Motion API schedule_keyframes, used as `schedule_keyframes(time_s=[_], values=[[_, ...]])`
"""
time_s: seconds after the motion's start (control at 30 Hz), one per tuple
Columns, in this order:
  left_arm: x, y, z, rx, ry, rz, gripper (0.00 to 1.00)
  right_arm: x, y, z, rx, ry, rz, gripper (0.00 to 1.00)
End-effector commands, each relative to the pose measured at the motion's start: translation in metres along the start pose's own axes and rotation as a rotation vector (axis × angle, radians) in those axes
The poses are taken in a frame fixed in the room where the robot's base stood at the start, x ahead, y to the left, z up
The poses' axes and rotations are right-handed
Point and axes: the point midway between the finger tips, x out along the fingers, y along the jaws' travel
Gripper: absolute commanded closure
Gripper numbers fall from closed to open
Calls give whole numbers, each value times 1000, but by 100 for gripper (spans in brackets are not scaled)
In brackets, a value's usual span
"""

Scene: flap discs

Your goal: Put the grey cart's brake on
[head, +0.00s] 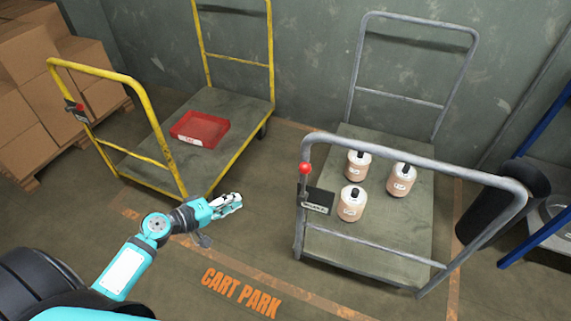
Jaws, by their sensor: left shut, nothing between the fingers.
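The grey cart (383,238) stands at the right, with a tall grey handle frame at each end. A brake lever with a red ball knob (305,168) stands upright on the left post of its near handle. A dark plate with white lettering (316,199) is fixed just below the knob; the lettering is too small to read surely. My left gripper (238,202) is shut and empty, left of the grey cart and apart from the lever. My right gripper does not show.
Several white-and-tan containers with black tops (352,203) stand on the grey cart. A yellow cart (150,170) with a red tray (199,130) and its own red knob stands left. Cardboard boxes (40,80) fill the far left. A black bin (503,200) stands right. Floor around the "CART PARK" lettering is clear.

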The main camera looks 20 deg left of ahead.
Motion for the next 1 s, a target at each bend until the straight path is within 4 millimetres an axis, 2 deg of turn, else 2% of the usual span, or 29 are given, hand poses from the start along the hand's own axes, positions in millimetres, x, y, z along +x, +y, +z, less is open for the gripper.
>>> schedule_keyframes(time_s=[0.03,0.1,0.2,0.3,0.73,0.87,1.0], values=[[-4,30,-4,-13,-12,67,100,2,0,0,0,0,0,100],[-11,63,-8,-34,-28,144,100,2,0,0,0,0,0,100],[-19,96,-10,-54,-51,219,100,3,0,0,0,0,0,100],[-23,112,-10,-64,-62,255,100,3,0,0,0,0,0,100],[-21,116,-10,-68,-65,264,100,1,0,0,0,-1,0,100],[-8,122,-10,-67,-66,266,100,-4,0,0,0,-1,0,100],[18,131,-9,-67,-65,267,100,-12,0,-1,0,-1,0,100]])
